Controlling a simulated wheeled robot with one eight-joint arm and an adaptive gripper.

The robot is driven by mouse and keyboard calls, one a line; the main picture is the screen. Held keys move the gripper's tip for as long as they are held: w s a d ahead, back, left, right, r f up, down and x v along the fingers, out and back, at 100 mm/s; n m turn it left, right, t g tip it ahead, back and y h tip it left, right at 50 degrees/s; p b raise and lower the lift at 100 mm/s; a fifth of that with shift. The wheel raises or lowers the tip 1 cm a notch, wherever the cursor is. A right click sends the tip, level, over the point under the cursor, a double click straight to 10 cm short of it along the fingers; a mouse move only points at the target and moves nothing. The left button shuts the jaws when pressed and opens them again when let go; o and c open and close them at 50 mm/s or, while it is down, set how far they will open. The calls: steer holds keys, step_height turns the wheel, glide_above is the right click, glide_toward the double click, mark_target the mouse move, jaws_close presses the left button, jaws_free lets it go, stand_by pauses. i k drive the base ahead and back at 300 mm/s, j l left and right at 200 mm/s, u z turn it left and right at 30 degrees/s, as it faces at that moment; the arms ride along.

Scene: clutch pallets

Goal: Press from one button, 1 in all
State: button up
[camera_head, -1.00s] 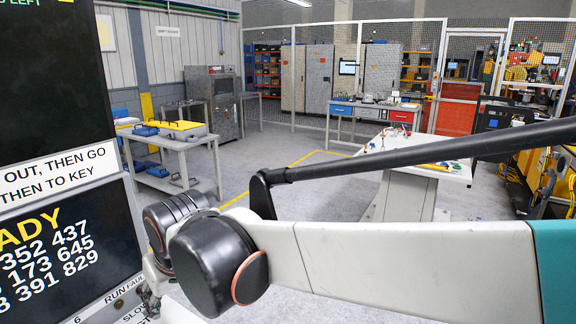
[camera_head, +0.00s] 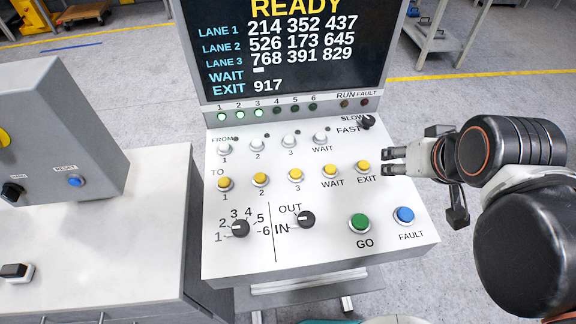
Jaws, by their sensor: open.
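The sloped white control panel (camera_head: 330,235) stands in the middle of the view. Its FROM row has white buttons: FROM 1 (camera_head: 224,149), FROM 2 (camera_head: 257,145), FROM 3 (camera_head: 289,142) and FROM WAIT (camera_head: 320,138). The small lamps beside them look dark. My gripper (camera_head: 386,161) is open and empty, pointing left over the panel's right side. It is near the yellow TO EXIT button (camera_head: 364,168) and right of the FROM row. I cannot tell its height above the panel.
The screen (camera_head: 290,50) behind the panel reads READY, with lane numbers, a dash at WAIT and EXIT 917. Yellow TO buttons (camera_head: 295,175), two knobs (camera_head: 306,219), green GO (camera_head: 359,223) and blue FAULT (camera_head: 404,215) lie below. A grey box (camera_head: 60,130) stands left.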

mark_target(224, 146)
steer(key=u, duration=1.25)
